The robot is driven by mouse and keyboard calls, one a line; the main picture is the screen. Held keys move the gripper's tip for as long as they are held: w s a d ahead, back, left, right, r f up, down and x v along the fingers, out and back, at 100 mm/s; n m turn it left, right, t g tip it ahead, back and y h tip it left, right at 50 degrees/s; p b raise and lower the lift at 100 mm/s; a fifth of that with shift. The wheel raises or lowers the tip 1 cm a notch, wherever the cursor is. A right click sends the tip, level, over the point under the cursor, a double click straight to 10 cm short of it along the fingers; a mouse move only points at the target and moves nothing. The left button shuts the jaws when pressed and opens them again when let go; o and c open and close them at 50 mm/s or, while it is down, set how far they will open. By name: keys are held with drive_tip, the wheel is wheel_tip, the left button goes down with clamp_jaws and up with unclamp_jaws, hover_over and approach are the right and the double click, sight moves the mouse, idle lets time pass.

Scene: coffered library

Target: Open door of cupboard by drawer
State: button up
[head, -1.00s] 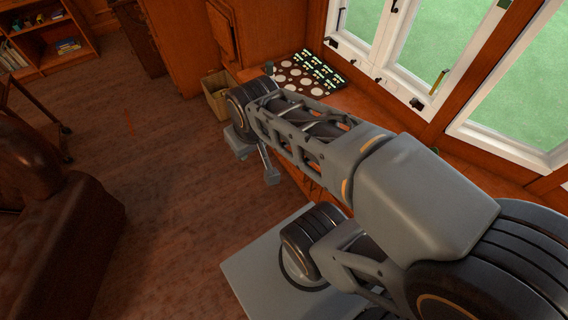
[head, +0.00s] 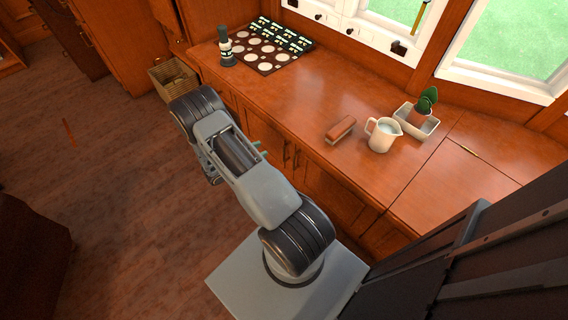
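The wooden cupboard fronts (head: 326,188) run below the long counter (head: 290,105), right of my arm. Dark handles show on the door fronts near the middle, and the doors in view look closed. My arm covers part of the fronts, and I cannot make out clearly which panel is a drawer. My gripper (head: 260,149) is mostly hidden behind my arm; only small grey tips seem to show beside the cupboard fronts. I cannot tell whether it touches them or whether it is open.
On the counter are a dark bottle-like object (head: 226,48), a patterned board (head: 265,50), a brown block (head: 340,130), a white pitcher (head: 381,135) and a potted plant (head: 424,108) in a tray. A wicker basket (head: 174,79) stands on the floor at the counter's far end.

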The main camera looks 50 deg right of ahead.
wheel_tip(320, 180, down, 16)
drive_tip(key=s+n+t+h+b, duration=0.1)
drive_tip(key=n+t+h+b, duration=0.1)
drive_tip(key=n+t+b, duration=0.3)
drive_tip(key=n+b, duration=0.1)
drive_tip(key=b, duration=0.1)
hover_over(284, 161)
drive_tip(key=shift+w+d+f, duration=0.2)
drive_tip(key=shift+d+f, duration=0.05)
drive_tip(key=shift+f, duration=0.15)
drive_tip(key=shift+c, duration=0.5)
clamp_jaws()
